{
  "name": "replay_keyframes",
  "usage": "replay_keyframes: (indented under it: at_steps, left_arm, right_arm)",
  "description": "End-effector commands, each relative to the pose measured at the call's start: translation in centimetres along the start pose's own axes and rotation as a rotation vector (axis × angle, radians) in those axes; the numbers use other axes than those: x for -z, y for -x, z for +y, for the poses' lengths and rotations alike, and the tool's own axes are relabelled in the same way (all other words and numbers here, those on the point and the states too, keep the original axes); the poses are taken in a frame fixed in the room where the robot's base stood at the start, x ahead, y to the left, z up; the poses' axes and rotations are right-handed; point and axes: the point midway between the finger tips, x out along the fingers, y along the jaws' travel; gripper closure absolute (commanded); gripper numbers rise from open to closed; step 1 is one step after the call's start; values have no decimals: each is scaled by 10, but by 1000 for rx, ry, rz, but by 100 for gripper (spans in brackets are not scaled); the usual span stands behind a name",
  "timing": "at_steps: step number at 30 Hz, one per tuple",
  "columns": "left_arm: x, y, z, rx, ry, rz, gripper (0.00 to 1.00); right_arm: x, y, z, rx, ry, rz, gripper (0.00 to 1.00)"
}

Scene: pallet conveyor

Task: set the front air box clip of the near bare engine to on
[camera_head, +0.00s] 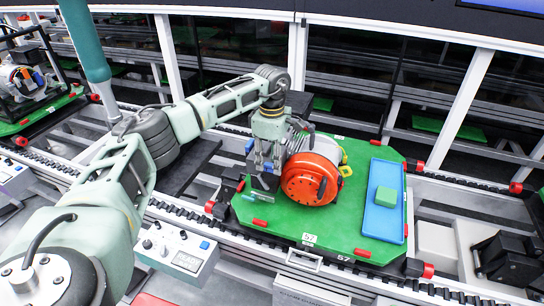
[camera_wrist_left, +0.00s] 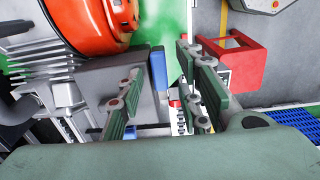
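The engine (camera_head: 331,150) with a round orange-red cover (camera_head: 310,179) sits on a green pallet (camera_head: 345,222). The cover also shows at the top left of the left wrist view (camera_wrist_left: 92,22). My left gripper (camera_head: 264,165) points down at the left side of this engine, close to it. In the left wrist view its two green-padded fingers (camera_wrist_left: 160,85) stand apart, with a gap between them. A small blue piece (camera_wrist_left: 158,68) shows in that gap, beyond the fingers; I cannot tell whether it is the air box clip. The clip's setting is not readable. My right gripper is out of view.
A blue tray (camera_head: 371,224) with a green block (camera_head: 386,197) lies on the pallet's right. Another engine (camera_head: 25,80) stands on a pallet at the far left. A control box (camera_head: 176,249) is at the conveyor's front. White posts stand behind.

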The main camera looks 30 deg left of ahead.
Motion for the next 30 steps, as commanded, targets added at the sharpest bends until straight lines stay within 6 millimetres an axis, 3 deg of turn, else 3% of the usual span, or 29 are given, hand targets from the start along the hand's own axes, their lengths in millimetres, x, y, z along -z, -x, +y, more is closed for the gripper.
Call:
replay_keyframes:
  at_steps: [8, 20, 30]
  left_arm:
    - [0, -3, 0, 0, -1, 0, 67]
    - [0, -2, 0, 0, -1, -1, 100]
    - [-1, -2, 0, 0, 14, -1, 100]
  right_arm:
    - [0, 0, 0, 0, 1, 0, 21]
    - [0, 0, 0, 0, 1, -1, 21]
    - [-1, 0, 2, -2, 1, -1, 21]
